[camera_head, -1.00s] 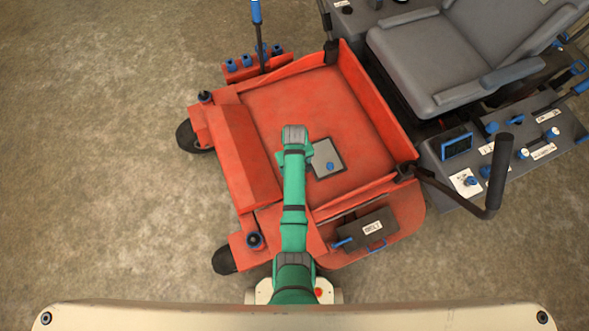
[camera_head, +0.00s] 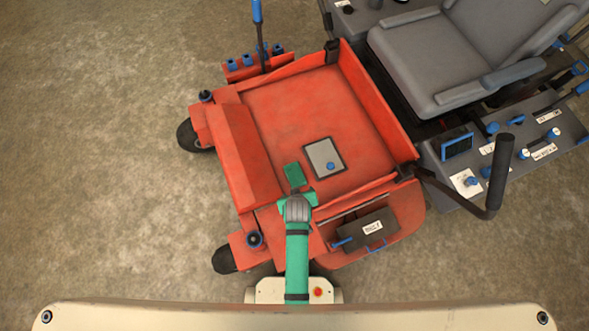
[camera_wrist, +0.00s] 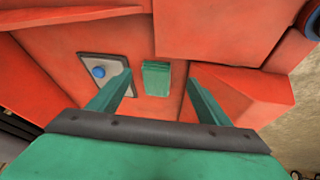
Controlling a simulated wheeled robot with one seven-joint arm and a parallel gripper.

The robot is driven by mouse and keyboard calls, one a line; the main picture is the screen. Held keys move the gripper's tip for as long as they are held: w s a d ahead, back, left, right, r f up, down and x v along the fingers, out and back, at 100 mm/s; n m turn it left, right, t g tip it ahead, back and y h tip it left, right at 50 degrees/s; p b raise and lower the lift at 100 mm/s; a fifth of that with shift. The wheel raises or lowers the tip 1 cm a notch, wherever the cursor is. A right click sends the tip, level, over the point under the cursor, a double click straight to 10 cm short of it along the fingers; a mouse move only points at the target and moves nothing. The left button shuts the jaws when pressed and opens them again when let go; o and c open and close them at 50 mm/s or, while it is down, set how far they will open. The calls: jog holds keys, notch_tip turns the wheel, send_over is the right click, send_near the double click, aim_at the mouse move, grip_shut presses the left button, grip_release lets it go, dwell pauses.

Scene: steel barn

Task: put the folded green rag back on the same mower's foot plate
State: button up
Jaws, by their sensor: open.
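The folded green rag (camera_head: 295,175) lies flat on the red foot plate (camera_head: 290,110) of the mower, just left of a grey square panel with a blue knob. In the wrist view the rag (camera_wrist: 156,78) sits ahead of my gripper (camera_wrist: 158,92), roughly between the lines of its two green fingers. The fingers are wide apart with nothing between them. A gap of red plate shows between the rag and each finger. In the head view my gripper (camera_head: 297,195) is at the near side of the rag.
The grey panel (camera_head: 324,158) with its blue knob lies right of the rag. Raised red walls edge the plate. A dark latch box (camera_head: 364,234) is at the near right. The grey seat (camera_head: 440,60) and a black lever (camera_head: 499,175) stand further right.

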jog(key=s+r+m+t, duration=0.1)
jog(key=s+r+t, duration=0.4)
jog(key=s+r, duration=0.7)
jog(key=s+r+m+t, duration=0.1)
jog(key=s+r+t, duration=0.1)
jog(key=r, duration=0.7)
jog(key=s+a+r+m+t, duration=0.1)
jog(key=s+r+t, duration=0.2)
jog(key=r, duration=0.7)
jog(key=v, duration=0.2)
jog(key=shift+s, duration=0.3)
